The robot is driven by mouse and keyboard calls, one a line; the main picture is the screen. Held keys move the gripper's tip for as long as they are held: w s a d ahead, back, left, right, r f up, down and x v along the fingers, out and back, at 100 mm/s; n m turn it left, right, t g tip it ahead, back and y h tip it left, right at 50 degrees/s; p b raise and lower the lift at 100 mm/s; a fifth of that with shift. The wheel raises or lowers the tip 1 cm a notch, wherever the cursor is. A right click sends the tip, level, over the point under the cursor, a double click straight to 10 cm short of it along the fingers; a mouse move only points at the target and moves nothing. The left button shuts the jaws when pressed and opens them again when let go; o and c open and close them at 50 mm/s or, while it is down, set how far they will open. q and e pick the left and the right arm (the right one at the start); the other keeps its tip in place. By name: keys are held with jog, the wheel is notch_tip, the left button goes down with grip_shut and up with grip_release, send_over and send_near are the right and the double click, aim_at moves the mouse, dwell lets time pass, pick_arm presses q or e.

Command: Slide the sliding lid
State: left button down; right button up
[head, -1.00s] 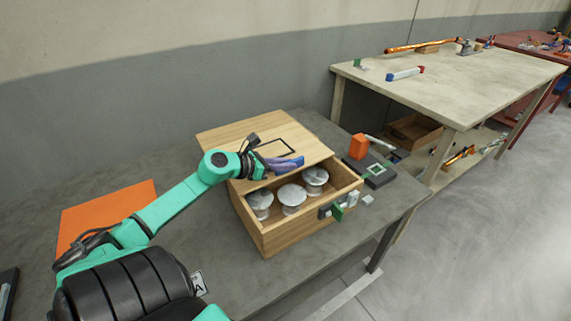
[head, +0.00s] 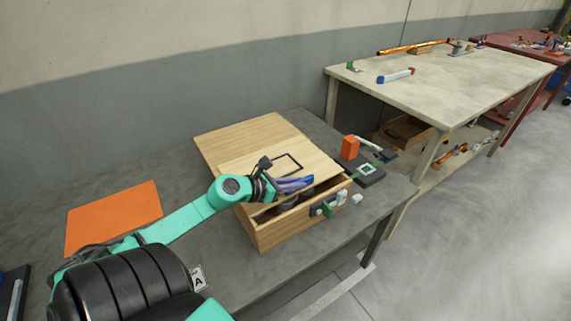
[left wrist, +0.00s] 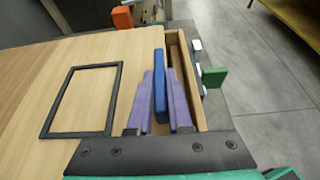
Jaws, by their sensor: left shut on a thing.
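The wooden box (head: 290,228) stands on the grey table. Its flat sliding lid (head: 250,160) bears a black rectangular outline and covers most of the opening; a narrow gap shows along the front wall. A silver disc inside is partly visible through the gap. My left gripper (head: 310,182), with purple fingers, is shut on the blue handle (left wrist: 160,85) near the lid's front edge. In the left wrist view, the lid (left wrist: 35,80) lies left of the fingers and the box's front wall (left wrist: 187,80) lies right of them. My right gripper is out of view.
An orange block (head: 349,146) and a dark fixture (head: 362,171) sit right of the box. A green and grey latch-like part (head: 325,206) is on its front. An orange mat (head: 113,215) lies left. A pale workbench (head: 440,78) stands behind right.

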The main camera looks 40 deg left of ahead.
pick_arm(q)
jog(key=d+p, duration=0.1)
jog(key=s+d, duration=0.1)
jog(key=d, duration=0.1)
jog(key=shift+d+r+p, duration=0.2)
jog(key=shift+p, duration=0.2)
jog(key=shift+s+d+f, duration=0.2)
jog(key=shift+d+f, duration=0.05)
jog(key=shift+d, duration=0.25)
jog(key=shift+f, duration=0.1)
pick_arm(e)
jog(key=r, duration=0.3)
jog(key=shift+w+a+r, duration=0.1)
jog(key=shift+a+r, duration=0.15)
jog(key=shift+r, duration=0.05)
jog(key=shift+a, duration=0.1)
pick_arm(q)
jog(key=c, duration=0.8)
grip_release()
jog(key=shift+c, duration=0.2)
jog(key=shift+d, duration=0.15)
